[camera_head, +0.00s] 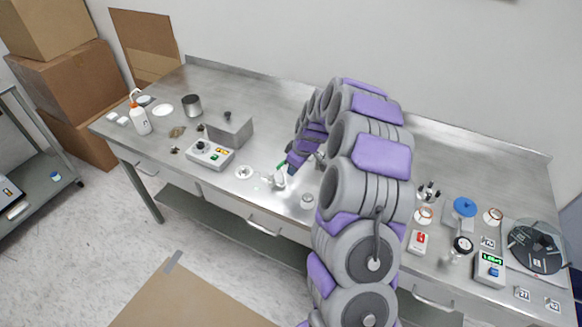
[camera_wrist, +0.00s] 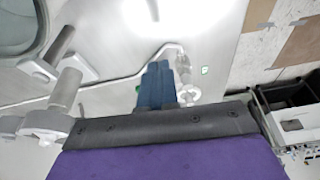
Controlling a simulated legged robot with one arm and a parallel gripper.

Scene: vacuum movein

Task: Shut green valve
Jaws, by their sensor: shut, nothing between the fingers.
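The green valve handle (camera_head: 281,165) is a small green lever on a metal pipe fitting (camera_head: 279,180) near the front middle of the steel table. My gripper (camera_head: 291,168) is shut and empty, its dark blue fingers just right of the green handle. I cannot tell whether they touch. In the wrist view the shut fingers (camera_wrist: 157,80) point at the pale pipework (camera_wrist: 183,65) and hide most of the valve. A sliver of green (camera_wrist: 137,88) shows at their left edge.
A control box (camera_head: 210,155) and a grey metal block (camera_head: 230,130) stand left of the valve. A white wash bottle (camera_head: 139,117) is farther left. Right of my arm are a blue disc (camera_head: 464,206), a display box (camera_head: 489,268) and a dark round plate (camera_head: 537,247).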

